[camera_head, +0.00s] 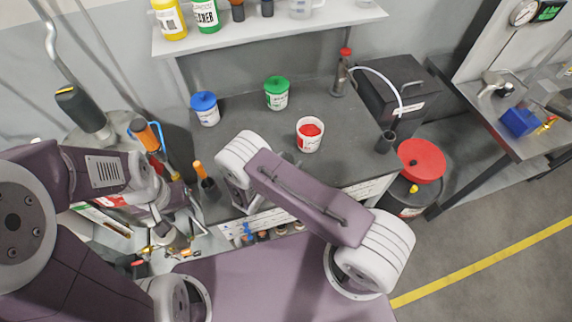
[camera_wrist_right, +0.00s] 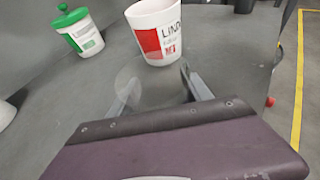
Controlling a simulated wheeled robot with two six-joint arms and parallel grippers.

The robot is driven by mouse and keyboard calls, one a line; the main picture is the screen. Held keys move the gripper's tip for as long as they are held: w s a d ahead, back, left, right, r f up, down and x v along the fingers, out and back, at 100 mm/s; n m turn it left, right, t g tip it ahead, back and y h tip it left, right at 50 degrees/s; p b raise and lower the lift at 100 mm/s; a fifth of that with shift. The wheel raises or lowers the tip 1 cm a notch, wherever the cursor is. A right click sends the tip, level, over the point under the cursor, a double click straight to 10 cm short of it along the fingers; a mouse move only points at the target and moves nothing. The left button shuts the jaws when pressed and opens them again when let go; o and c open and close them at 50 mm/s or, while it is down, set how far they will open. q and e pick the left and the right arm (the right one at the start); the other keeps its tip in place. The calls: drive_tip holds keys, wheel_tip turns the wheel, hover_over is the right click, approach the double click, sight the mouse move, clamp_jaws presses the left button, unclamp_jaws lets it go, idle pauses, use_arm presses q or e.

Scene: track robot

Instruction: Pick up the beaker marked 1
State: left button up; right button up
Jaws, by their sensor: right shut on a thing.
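A clear glass beaker (camera_wrist_right: 150,85) shows faintly between the fingers of my right gripper (camera_wrist_right: 160,88) in the right wrist view. The gripper is shut on it, with one finger on each side. No mark 1 can be read on the glass. In the head view my right arm hides most of this gripper and the beaker, over the dark bench. My left arm is at the left of the head view, over a cluttered tool area; its fingers cannot be made out clearly.
A black box (camera_head: 395,90) stands at the back right.

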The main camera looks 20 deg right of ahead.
sight(290, 155)
drive_tip(key=r, duration=0.3)
drive_tip(key=r+b, duration=0.1)
drive_tip(key=shift+s+d+r, duration=0.25)
drive_tip(key=s+d+r+b, duration=0.1)
drive_tip(key=s+d+r, duration=0.5)
drive_tip(key=s+d, duration=0.1)
drive_tip(key=shift+s+d+r, duration=0.25)
drive_tip(key=shift+s+d, duration=0.1)
drive_tip(key=shift+s, duration=0.1)
